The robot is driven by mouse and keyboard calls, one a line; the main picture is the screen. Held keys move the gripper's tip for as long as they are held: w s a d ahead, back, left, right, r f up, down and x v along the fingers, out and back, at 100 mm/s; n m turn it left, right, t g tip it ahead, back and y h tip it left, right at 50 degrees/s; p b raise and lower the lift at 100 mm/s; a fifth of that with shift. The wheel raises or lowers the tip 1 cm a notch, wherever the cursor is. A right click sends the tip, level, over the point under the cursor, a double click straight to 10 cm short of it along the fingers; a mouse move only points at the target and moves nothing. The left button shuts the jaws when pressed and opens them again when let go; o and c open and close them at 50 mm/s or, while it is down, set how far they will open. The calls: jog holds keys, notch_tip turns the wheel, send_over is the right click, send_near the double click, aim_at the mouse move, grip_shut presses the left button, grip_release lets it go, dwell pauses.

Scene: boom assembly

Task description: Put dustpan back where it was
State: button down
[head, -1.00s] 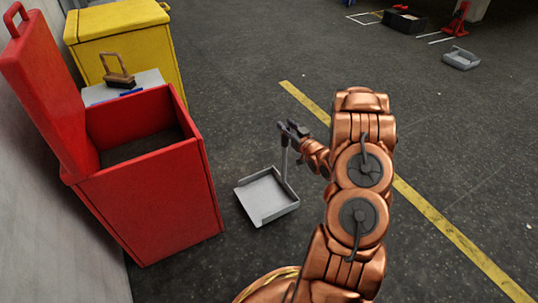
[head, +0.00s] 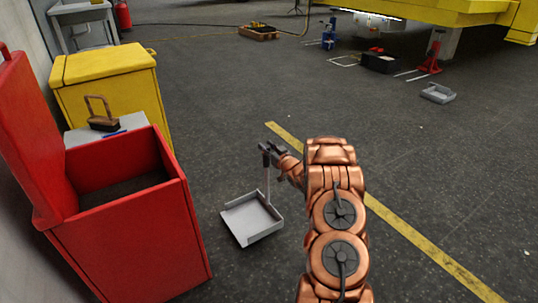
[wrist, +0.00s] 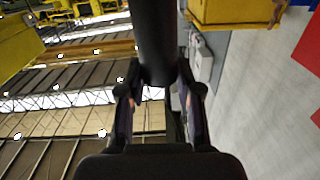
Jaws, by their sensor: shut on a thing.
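The dustpan (head: 250,218) is a light grey open tray with an upright handle. In the head view it hangs just right of the red bin, at or just above the floor; I cannot tell whether it touches. My gripper (head: 268,150) is shut on the top of its handle. In the wrist view the dark handle (wrist: 157,45) runs up between the fingers of my gripper (wrist: 155,95). The place the dustpan came from is not clear from these frames.
An open red bin (head: 130,235) stands at left, with a yellow bin (head: 105,85) behind it. A brush (head: 102,118) lies on a grey surface between them. A grey tray (head: 438,93) lies far right near a red jack (head: 432,55).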

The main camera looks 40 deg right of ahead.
jog(key=shift+w+d+f, duration=0.1)
jog(key=shift+w+d, duration=0.3)
jog(key=shift+w, duration=0.35)
jog(key=shift+w+d+f+b, duration=0.1)
jog(key=shift+w+f+b, duration=0.1)
jog(key=shift+f+b, duration=0.6)
jog(key=shift+w+d+f+b, duration=0.1)
jog(key=shift+w+f+b, duration=0.1)
jog(key=shift+f+b, duration=0.6)
jog(key=c, duration=0.8)
grip_release()
jog(key=shift+a+f, duration=0.1)
jog(key=shift+f, duration=0.1)
jog(key=shift+s+p, duration=0.1)
jog(key=shift+p, duration=0.25)
